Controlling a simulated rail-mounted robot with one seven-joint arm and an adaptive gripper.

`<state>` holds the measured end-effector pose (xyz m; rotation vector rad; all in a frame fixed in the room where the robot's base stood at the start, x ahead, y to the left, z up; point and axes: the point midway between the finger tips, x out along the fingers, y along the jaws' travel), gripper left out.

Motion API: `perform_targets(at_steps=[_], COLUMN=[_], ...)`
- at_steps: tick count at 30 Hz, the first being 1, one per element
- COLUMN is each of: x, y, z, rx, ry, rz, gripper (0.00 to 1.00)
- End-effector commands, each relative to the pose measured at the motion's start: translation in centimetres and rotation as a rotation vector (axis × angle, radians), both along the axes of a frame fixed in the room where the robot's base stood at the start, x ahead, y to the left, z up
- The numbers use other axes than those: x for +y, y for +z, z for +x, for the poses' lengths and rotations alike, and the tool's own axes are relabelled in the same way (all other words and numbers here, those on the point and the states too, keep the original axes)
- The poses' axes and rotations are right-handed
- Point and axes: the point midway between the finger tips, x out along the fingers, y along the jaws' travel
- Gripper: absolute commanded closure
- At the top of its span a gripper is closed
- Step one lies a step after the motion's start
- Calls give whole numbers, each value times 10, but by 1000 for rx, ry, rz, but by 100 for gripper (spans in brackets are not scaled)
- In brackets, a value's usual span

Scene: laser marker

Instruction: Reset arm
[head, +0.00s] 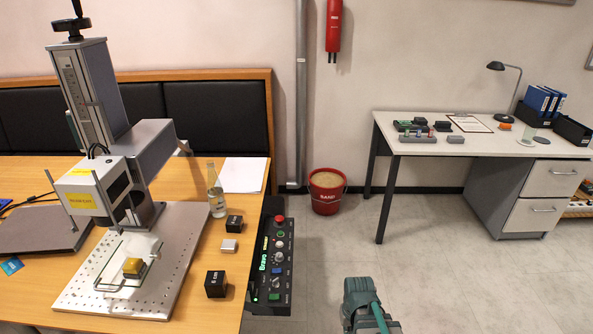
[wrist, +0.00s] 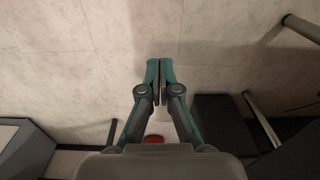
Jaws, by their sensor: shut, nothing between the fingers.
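My gripper (wrist: 159,68) is shut and empty in the wrist view, its teal fingertips together above the bare tiled floor. In the head view part of my arm or gripper (head: 367,310) shows at the bottom, right of centre. It is over the floor, apart from the tables. The laser marker (head: 100,180) stands on the wooden table at the left, with a yellowish block (head: 133,266) on its base plate under the head.
A control box (head: 270,262) with buttons stands along the wooden table's (head: 235,300) right edge. Dark cubes (head: 215,284) and a bottle (head: 215,192) are on that table. A red sand bucket (head: 327,192) stands by the wall. A white desk (head: 480,143) is at the right. The floor between is clear.

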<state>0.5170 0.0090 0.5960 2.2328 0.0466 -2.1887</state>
Motion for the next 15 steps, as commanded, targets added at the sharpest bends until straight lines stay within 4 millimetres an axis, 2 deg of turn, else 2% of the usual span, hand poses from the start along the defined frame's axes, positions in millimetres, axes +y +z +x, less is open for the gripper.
perform_targets(at_steps=[1, 8, 11, 15], x=[-16, -10, -9, -9], y=[-12, -53, -72, -101], z=[-10, -57, -83, -129], rx=[25, 136, 194, 289], ry=[-51, -35, -33, -32], rz=[-17, -14, -14, -15], gripper=[100, 100, 100, 100])
